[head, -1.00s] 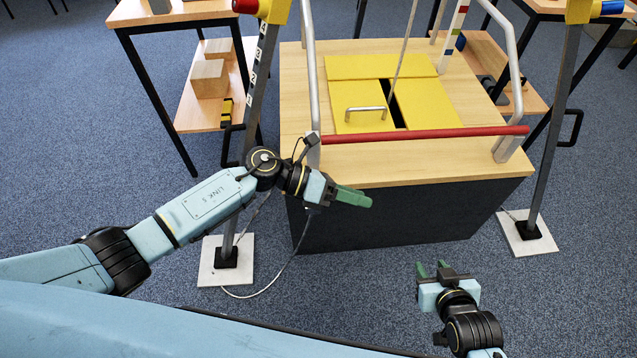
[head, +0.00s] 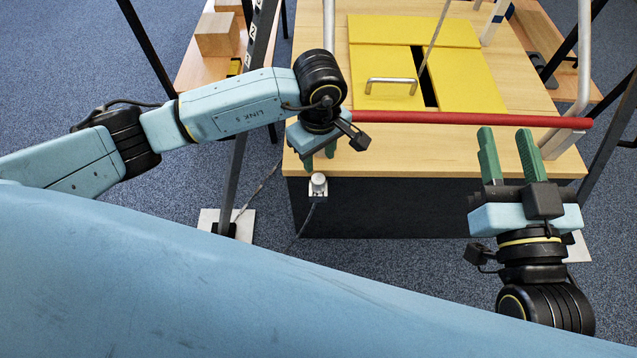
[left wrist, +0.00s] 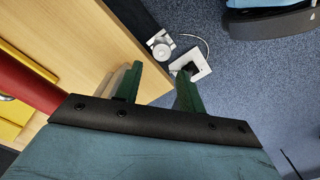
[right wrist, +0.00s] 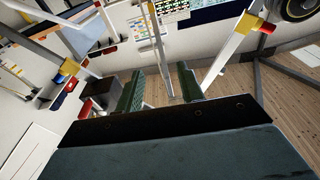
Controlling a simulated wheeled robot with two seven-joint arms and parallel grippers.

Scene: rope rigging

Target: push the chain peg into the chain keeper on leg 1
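A small white fitting with a round grey top (head: 318,187) shows at the front of the wooden-topped box, just below my left gripper (head: 319,158). It also shows in the left wrist view (left wrist: 162,45), beyond the fingertips and apart from them. I cannot tell whether it is the chain peg or the keeper. The left gripper points down, open, with nothing seen between its green fingers. A dark leg (head: 240,150) with numbered labels stands at the left; my left arm hides part of it. My right gripper (head: 506,150) is open and empty at the box's front right.
A red bar (head: 460,118) crosses above the box top (head: 400,160), in front of yellow panels (head: 415,32) with a metal handle. The leg's white foot plate (head: 243,225) is on the blue carpet. A shelf with wooden blocks (head: 218,34) stands at the back left.

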